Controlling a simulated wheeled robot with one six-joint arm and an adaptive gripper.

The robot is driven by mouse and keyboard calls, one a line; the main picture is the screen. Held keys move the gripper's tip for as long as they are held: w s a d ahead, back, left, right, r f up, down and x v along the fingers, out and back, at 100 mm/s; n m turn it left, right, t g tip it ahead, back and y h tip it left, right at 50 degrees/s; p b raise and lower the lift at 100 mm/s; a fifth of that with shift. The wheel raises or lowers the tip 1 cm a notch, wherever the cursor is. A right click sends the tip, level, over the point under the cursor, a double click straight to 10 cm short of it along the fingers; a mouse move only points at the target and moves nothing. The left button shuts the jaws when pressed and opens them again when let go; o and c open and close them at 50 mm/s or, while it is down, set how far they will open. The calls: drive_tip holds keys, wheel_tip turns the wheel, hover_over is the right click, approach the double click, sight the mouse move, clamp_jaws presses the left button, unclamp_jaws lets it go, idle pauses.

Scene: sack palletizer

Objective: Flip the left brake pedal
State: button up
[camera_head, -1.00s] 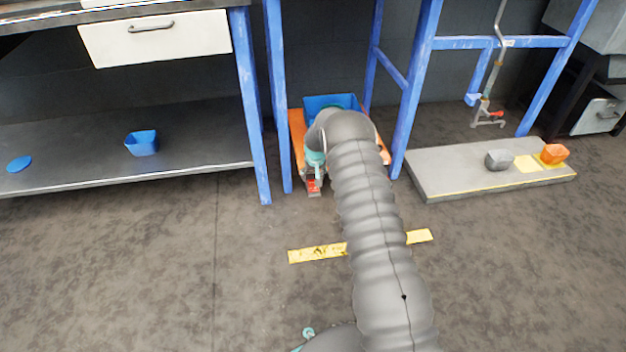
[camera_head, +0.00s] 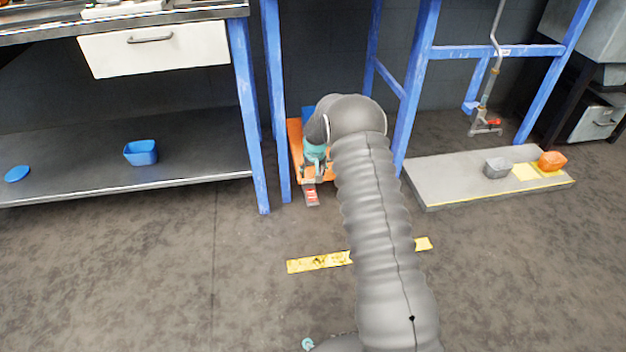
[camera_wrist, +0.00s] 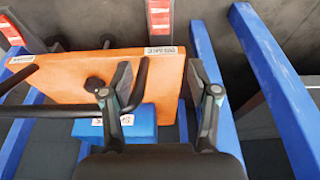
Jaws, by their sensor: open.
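The left brake pedal (camera_head: 312,196) is a small red and grey tab at the front left of an orange cart (camera_head: 295,140). In the wrist view the picture appears turned round. There a red pedal (camera_wrist: 159,14) shows at top centre, past the cart's edge, and another red pedal (camera_wrist: 11,28) is at top left. My gripper (camera_head: 313,174) is just behind the left pedal in the head view. In the wrist view, my gripper (camera_wrist: 160,84) has its two fingers apart with the orange cart surface behind them. I see no contact with the pedal. My arm hides the cart's right part.
Blue posts (camera_head: 275,110) and (camera_head: 412,90) stand close on both sides of the cart. A blue bin (camera_wrist: 125,122) sits on the cart. A low grey platform (camera_head: 440,183) is at the right, a workbench shelf (camera_head: 200,167) at the left.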

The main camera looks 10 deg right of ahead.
sight(312, 198)
drive_tip(key=shift+s+t, duration=0.6)
drive_tip(key=shift+s, duration=2.05)
drive_tip(key=b+x, duration=0.1)
drive_tip(key=x, duration=1.2)
drive_tip(key=shift+f+b, duration=0.15)
drive_tip(key=shift+b, duration=0.25)
